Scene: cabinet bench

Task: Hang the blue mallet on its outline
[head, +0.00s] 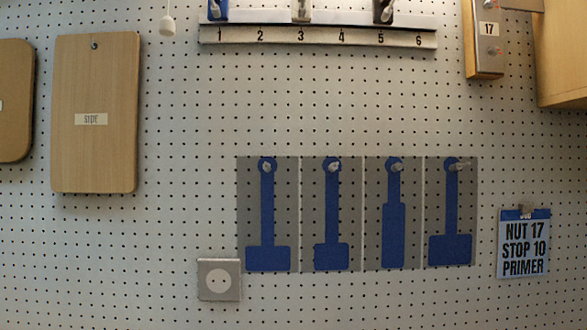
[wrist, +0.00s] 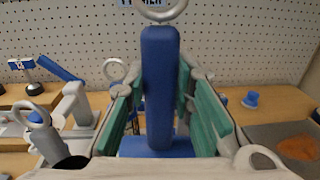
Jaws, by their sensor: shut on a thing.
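The blue mallet (wrist: 160,75) stands upright in the wrist view, with a metal ring at its top and a wide blue part at its lower end, partly hidden. My gripper (wrist: 162,115) is shut on its handle between green pads; the gripper and mallet are not in the head view. In the head view, several blue tool outlines hang side by side on grey panels, each with a peg at its top: a wide-headed one (head: 268,210), a narrower-headed one (head: 332,210), a slim one (head: 394,230) and a wide-headed one at right (head: 450,245).
A numbered rail (head: 320,36) is above the outlines. A socket (head: 219,280) is at lower left and a note card (head: 524,245) at right. Boards (head: 95,150) hang at left. In the wrist view, other tools with rings (wrist: 40,115) and a blue knob (wrist: 250,99) are on the bench.

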